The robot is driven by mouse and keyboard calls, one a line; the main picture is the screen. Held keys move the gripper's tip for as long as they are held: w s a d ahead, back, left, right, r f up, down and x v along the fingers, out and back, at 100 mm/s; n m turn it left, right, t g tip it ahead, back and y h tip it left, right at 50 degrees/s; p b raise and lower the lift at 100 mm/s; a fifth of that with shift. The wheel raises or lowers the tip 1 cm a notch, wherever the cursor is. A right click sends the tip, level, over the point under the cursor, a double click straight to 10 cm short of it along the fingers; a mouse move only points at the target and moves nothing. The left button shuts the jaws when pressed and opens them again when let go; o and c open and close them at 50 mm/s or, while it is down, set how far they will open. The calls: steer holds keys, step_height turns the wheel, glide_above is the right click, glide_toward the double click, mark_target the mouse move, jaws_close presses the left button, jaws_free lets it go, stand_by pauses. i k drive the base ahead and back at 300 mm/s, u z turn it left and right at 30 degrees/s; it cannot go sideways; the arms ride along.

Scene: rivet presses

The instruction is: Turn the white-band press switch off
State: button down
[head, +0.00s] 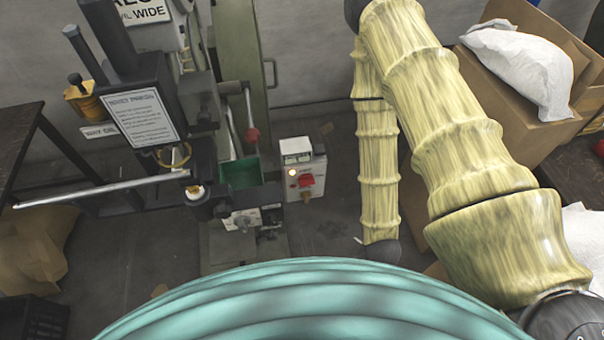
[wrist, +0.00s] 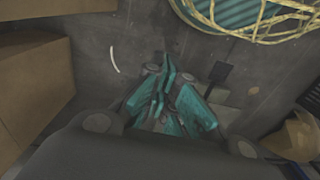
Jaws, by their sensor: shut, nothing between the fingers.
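A pale control box (head: 304,168) stands right of the press base in the head view. It carries a red switch knob (head: 306,181) and a small lit lamp (head: 292,172). I cannot make out a white band on it or the knob's exact setting. My gripper (wrist: 163,85) shows in the wrist view with teal fingers drawn together, empty, above the grey floor. In the head view my arm hangs right of the box, and the gripper itself is hidden. The switch cannot be made out in the wrist view.
The tall dark press (head: 150,110) has a long metal lever (head: 100,190) reaching left. A green tray (head: 240,172) sits on it, near a red-knobbed handle (head: 252,134). A cardboard box (head: 520,125) with a white sack (head: 525,65) stands at right.

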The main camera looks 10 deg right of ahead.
mark_target(305, 180)
steer(key=z, duration=1.15)
steer(key=k, duration=0.7)
steer(key=u, duration=0.55)
